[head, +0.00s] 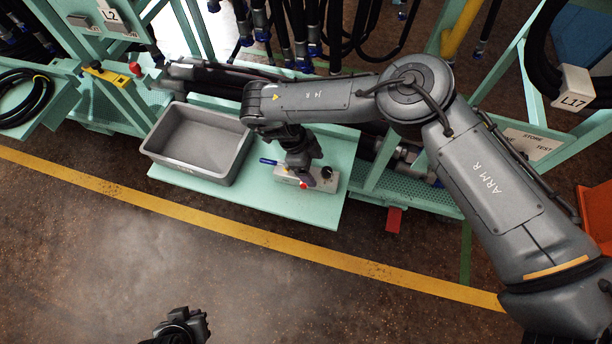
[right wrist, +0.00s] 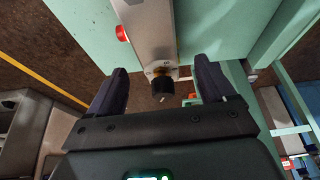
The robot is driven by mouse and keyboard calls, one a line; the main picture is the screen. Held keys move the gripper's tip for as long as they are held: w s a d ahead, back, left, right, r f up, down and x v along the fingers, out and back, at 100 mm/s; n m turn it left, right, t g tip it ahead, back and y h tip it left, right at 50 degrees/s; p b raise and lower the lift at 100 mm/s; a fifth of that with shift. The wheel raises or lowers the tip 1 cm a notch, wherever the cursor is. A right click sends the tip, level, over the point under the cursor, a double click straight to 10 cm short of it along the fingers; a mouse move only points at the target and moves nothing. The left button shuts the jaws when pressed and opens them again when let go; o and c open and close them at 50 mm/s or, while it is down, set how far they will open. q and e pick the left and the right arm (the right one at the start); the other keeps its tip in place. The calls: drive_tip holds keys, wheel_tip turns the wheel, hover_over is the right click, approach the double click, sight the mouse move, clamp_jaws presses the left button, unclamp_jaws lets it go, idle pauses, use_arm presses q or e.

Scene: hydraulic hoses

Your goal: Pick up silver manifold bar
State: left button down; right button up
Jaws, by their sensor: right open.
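The silver manifold bar (head: 318,184) lies on the pale green shelf, partly hidden under my right wrist. It has a blue lever at its left end, a red knob and a black fitting. In the right wrist view the bar (right wrist: 150,38) runs away from the camera, with its black-fitted end nearest. My right gripper (right wrist: 160,72) is open. Its two fingers stand to either side of the bar's near end, with a visible gap on each side. In the head view my left gripper (head: 186,324) is at the bottom edge, well away from the bar; its jaw opening is unclear.
A grey empty bin (head: 190,171) stands on the shelf (head: 250,204) left of the bar. Dark hoses (head: 290,30) hang behind. Green frame posts and a rail stand to the right. The floor in front, with a yellow line (head: 230,228), is clear.

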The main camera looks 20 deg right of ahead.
sight(317, 175)
drive_tip(key=shift+x, duration=0.8)
drive_tip(key=shift+s+f+b, duration=0.1)
drive_tip(key=shift+f+b, duration=0.5)
drive_tip(key=shift+f, duration=0.1)
drive_tip(key=b+x, duration=0.1)
drive_tip(key=x, duration=0.2)
drive_tip(key=shift+f+b, duration=0.2)
drive_tip(key=shift+b, duration=0.2)
drive_tip(key=shift+s+d+f, duration=0.1)
drive_tip(key=shift+s+f, duration=0.05)
drive_tip(key=shift+f, duration=0.1)
drive_tip(key=shift+c, duration=1.1)
drive_tip(key=c, duration=1.2)
drive_tip(key=shift+o, duration=0.2)
drive_tip(key=shift+r, duration=0.1)
